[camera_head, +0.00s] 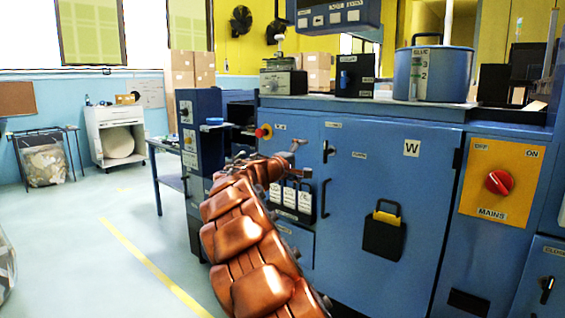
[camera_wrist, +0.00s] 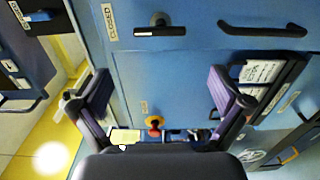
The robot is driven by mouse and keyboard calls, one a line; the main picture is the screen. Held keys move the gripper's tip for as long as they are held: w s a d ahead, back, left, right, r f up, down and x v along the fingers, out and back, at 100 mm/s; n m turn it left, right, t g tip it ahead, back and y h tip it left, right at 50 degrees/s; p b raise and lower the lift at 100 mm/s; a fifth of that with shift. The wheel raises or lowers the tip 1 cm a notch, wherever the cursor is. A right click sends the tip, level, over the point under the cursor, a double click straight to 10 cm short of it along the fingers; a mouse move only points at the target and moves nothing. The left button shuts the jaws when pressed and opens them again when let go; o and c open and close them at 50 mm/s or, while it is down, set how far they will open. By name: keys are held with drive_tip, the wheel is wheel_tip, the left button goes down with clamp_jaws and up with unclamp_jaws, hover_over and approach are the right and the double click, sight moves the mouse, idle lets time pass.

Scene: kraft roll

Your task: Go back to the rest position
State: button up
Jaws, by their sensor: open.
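My copper-coloured segmented arm reaches up from the bottom of the head view, in front of the blue machine (camera_head: 375,150). My gripper (camera_head: 285,155) is small and partly hidden at the far end of the arm, near the machine's front. In the wrist view my gripper (camera_wrist: 162,95) is open, with its two dark purple fingers wide apart and nothing between them. The blue machine front (camera_wrist: 185,70) lies beyond the fingers. I cannot tell the exact gap.
A black holder with white cards (camera_head: 292,198) hangs close to my arm. A black pocket (camera_head: 384,232) and a red mains switch (camera_head: 498,182) are farther right. A blue table (camera_head: 165,165) stands left of the machine. The floor at left is largely clear.

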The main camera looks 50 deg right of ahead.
drive_tip(key=s+a+f+g+y, duration=0.1)
drive_tip(key=s+a+f+y, duration=0.75)
drive_tip(key=a, duration=1.05)
drive_tip(key=s+a+f+g+y, duration=0.2)
drive_tip(key=s+a+f+y, duration=0.2)
drive_tip(key=s+a+f, duration=1.15)
drive_tip(key=s+a+f+g+y, duration=0.1)
drive_tip(key=s+a+f+y, duration=0.7)
drive_tip(key=a, duration=1.4)
wheel_tip(320, 180, up, 29)
drive_tip(key=s+d+t+h+p, duration=0.1)
drive_tip(key=s+h+p, duration=0.1)
drive_tip(key=p, duration=2.2)
drive_tip(key=shift+s+f+m, duration=0.2)
drive_tip(key=shift+s+m, duration=0.1)
drive_tip(key=shift+s, duration=0.1)
drive_tip(key=shift+h, duration=0.25)
